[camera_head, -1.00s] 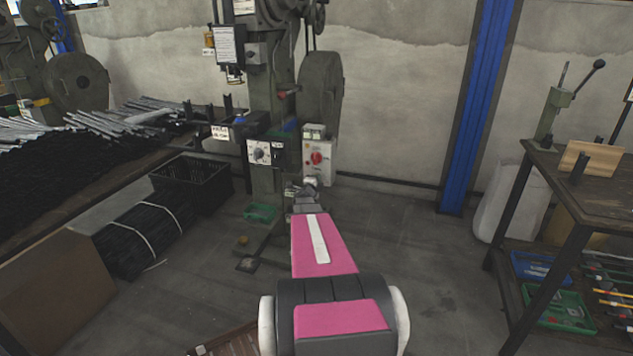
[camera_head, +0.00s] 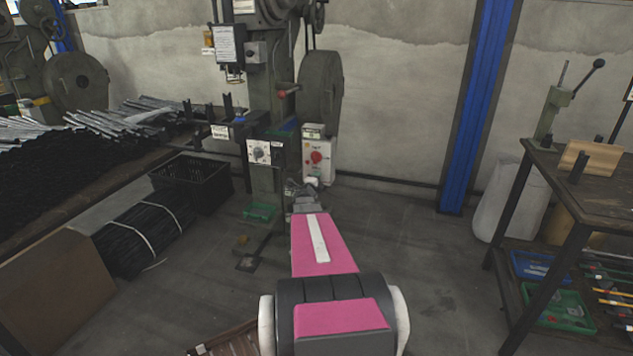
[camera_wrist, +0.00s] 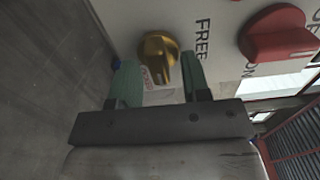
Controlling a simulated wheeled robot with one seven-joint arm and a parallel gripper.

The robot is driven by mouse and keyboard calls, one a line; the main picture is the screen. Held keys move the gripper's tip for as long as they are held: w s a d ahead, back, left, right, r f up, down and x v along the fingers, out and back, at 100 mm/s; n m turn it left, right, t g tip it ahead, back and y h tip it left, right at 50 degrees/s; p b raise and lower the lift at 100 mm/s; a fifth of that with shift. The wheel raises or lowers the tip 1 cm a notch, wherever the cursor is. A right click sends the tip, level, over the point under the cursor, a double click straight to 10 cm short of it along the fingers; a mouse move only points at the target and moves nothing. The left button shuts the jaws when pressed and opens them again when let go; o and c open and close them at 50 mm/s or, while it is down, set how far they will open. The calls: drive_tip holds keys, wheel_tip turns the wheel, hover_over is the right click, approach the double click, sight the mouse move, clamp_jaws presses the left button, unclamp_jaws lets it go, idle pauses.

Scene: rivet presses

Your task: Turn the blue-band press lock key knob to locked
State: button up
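The brass lock key knob (camera_wrist: 158,52) sits on the white panel, left of the word FREE. My gripper (camera_wrist: 160,62) is open. Its two green fingers lie on either side of the knob's lower part, with gaps on both sides. The knob is hidden or too small in the head view. Contact cannot be told.
A black crate (camera_head: 192,180) and a strapped dark bundle (camera_head: 138,240) lie on the floor at left. A blue post (camera_head: 474,110) stands right of the press. A workbench (camera_head: 600,192) is at far right. Floor between post and my arm is clear.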

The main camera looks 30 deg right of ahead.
drive_tip(key=v, duration=1.1)
idle(0.5)
drive_tip(key=a+f+n+g+y, duration=0.1)
drive_tip(key=a+f+n+y, duration=0.1)
drive_tip(key=a+n+y, duration=0.85)
drive_tip(key=a+f+n+y, duration=0.25)
drive_tip(key=a+n, duration=0.45)
drive_tip(key=a, duration=0.9)
drive_tip(key=s+a+n+g, duration=0.5)
drive_tip(key=s, duration=0.3)
drive_tip(key=s+a+n+g, duration=0.5)
drive_tip(key=s, duration=0.4)
drive_tip(key=shift+a+f+n+g+y, duration=0.2)
drive_tip(key=shift+f+n+g+y, duration=0.1)
drive_tip(key=shift+n+y, duration=0.1)
